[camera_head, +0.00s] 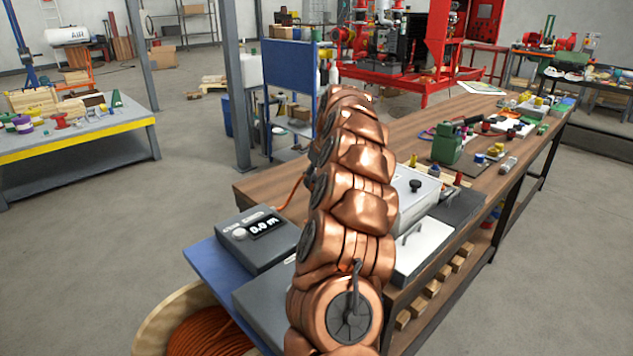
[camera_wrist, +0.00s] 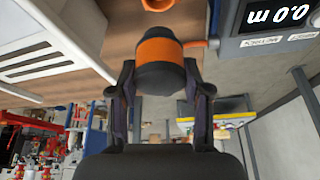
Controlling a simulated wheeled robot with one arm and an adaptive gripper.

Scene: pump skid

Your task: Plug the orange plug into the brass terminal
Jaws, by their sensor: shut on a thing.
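In the wrist view, the plug (camera_wrist: 158,52) is a thick black cylinder with a broad orange band. My gripper (camera_wrist: 157,82) is shut on it, one finger on each side. An orange ring-like part (camera_wrist: 158,5) shows just beyond the plug at the top edge. In the head view, my copper-coloured arm hides my gripper and the plug. I cannot pick out the brass terminal for certain in either view; small yellowish parts on the bench are too small to tell.
A grey meter box (camera_head: 255,238) reading 0.0 m stands left of my arm, with an orange cable (camera_head: 293,192) behind it. A cable reel (camera_head: 205,335) is at the lower left. The wooden bench (camera_head: 400,115) carries a green device (camera_head: 448,145) and a white box (camera_head: 413,190).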

